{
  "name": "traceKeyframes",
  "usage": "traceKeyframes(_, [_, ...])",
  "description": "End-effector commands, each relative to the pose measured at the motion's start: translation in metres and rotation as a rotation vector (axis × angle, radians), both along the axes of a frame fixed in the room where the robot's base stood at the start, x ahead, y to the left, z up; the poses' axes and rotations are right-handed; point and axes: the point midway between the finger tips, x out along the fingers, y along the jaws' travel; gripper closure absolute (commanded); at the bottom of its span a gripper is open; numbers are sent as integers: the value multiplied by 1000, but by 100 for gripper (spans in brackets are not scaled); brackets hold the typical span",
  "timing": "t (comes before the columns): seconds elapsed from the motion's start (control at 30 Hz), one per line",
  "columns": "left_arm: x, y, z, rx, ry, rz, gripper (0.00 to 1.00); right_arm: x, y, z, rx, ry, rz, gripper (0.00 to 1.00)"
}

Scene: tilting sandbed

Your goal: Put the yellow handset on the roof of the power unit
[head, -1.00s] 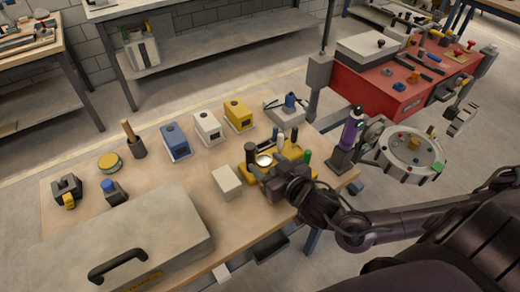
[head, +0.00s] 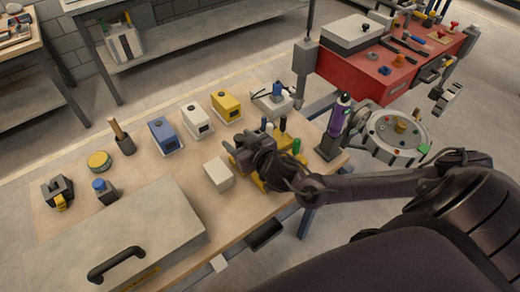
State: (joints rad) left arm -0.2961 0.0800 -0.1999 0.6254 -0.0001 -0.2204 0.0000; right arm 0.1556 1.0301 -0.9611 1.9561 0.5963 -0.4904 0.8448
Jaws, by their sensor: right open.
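The yellow handset (head: 226,105) looks to be the yellow box with a dark front panel, at the right end of a row with a white one (head: 196,117) and a blue one (head: 165,135). The large pale grey case (head: 125,225) with a black handle, front left on the table, looks to be the power unit; its flat roof shows bare. My right gripper (head: 236,153) is open, between the small white block (head: 218,173) and a yellow rack (head: 272,184), apart from the yellow handset. The arm hides part of the rack. My left gripper is out of view.
A dark cup with a wooden handle (head: 120,137), a round yellow tin (head: 99,161) and two small black devices stand at the left. A purple bottle (head: 340,115) and a round sandbed (head: 395,135) are at the right. Bare tabletop lies before the coloured boxes.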

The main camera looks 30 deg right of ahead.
Motion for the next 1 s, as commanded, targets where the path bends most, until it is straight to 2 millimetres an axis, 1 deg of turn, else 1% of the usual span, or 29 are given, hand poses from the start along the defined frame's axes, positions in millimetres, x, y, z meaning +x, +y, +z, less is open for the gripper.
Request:
traceKeyframes(0.07, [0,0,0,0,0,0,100,0,0,0,0,0,0,46])
traceKeyframes(0.47, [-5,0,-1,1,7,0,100,0,0,0,0,0,-1,98])
traceKeyframes(0.5, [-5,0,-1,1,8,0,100,0,0,0,0,0,-1,100])
traceKeyframes(1.0, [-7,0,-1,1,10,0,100,0,0,1,0,-1,-1,100])
